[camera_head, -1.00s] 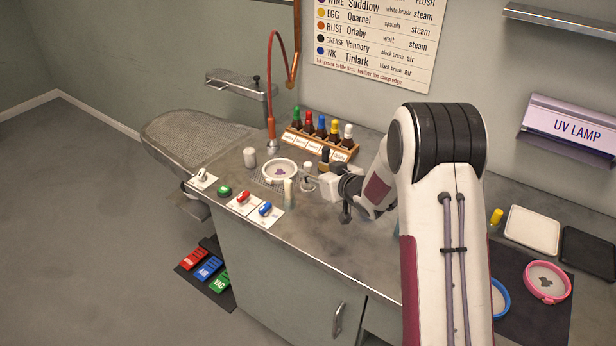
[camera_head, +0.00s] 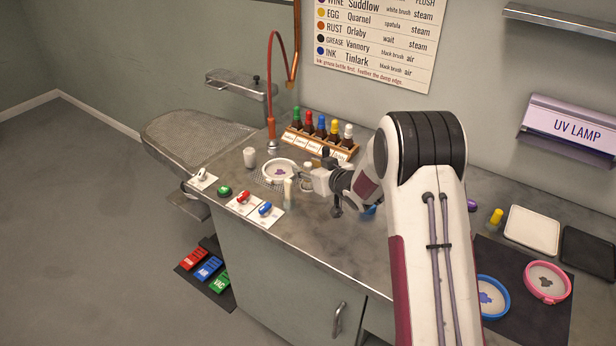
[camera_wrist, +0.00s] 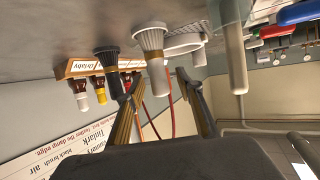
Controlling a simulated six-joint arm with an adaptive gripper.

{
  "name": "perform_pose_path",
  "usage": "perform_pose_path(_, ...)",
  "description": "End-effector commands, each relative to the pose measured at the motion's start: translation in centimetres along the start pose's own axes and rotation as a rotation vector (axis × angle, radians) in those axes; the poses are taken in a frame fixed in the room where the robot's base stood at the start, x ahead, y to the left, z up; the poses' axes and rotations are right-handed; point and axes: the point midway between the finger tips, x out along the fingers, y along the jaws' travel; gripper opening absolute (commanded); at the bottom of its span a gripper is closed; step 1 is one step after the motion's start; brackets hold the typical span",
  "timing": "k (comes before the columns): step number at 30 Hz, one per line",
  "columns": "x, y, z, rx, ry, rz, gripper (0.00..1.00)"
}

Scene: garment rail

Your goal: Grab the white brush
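The white brush (camera_wrist: 151,44) stands on its bristles on the bench, with its pale handle pointing up; the wrist view shows it upside down. In the head view it shows as a small pale shape (camera_head: 307,170) beside the white bowl, partly hidden by my gripper (camera_head: 313,180). In the wrist view my gripper (camera_wrist: 160,82) is open. Its two fingers lie on either side of the brush handle, and a gap shows around the handle. I cannot tell how deep the handle sits between them.
A black brush (camera_wrist: 107,60) stands close beside one finger. A white bowl (camera_head: 281,172) and a cream upright tool (camera_head: 288,192) are close by. A bottle rack (camera_head: 320,141) stands behind. Blue (camera_head: 268,209) and red (camera_head: 243,197) switches line the front edge.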

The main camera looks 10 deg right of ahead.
Motion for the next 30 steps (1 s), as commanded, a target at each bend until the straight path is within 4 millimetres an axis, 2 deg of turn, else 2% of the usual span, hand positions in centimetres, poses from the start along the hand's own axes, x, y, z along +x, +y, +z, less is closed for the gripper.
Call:
perform_pose_path(1,0.0,0.0,0.0,0.000,0.000,0.000,0.29)
perform_pose_path(4,0.0,0.0,0.0,0.000,0.000,0.000,0.03)
perform_pose_path(5,0.0,0.0,0.0,0.000,0.000,0.000,0.00)
perform_pose_path(20,-0.2,0.0,-0.6,-0.001,0.001,0.000,0.00)
perform_pose_path(30,-1.6,0.0,-3.9,-0.003,0.004,-0.001,0.00)
